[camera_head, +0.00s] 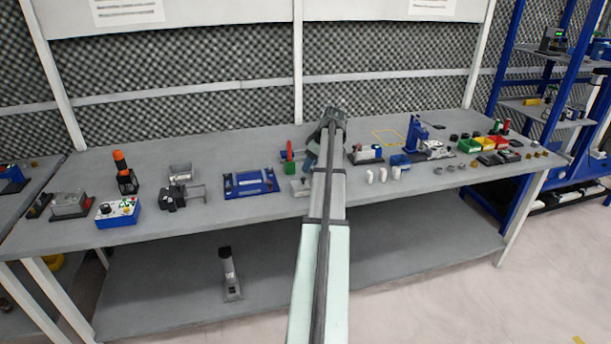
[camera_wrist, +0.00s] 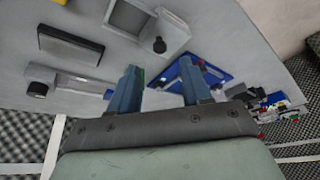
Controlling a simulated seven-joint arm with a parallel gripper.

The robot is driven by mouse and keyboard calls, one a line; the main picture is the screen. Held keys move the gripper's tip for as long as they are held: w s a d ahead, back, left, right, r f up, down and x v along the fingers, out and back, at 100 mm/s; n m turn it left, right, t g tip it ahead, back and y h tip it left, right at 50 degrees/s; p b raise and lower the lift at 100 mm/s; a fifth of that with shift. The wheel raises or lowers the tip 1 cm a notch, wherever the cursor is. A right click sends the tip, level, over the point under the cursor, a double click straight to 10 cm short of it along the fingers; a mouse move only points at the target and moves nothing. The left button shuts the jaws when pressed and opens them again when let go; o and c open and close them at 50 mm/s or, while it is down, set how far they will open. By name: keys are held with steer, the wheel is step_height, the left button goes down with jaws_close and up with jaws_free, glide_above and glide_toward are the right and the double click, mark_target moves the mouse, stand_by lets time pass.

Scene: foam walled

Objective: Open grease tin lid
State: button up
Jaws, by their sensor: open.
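I cannot pick out the grease tin or its lid with certainty. My gripper (camera_wrist: 161,66) is open and empty in the wrist view, its two blue-grey fingers apart above the bench. A grey box-like fixture (camera_wrist: 168,22) with a dark square face and a black knob (camera_wrist: 159,45) lies beyond the fingertips, not touched. In the head view my gripper (camera_head: 333,115) is over the back of the bench, and my arm hides the bench behind it.
The grey bench (camera_head: 240,205) holds a blue frame (camera_head: 250,183), a dark vise-like block (camera_head: 182,196), an orange-topped black item (camera_head: 121,165) and a blue control box (camera_head: 118,212). Right of my arm are white pieces (camera_head: 383,175), a blue press (camera_head: 413,135) and coloured bins (camera_head: 470,145).

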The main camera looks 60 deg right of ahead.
mark_target(304, 178)
steer(key=shift+x, duration=3.15)
jaws_close()
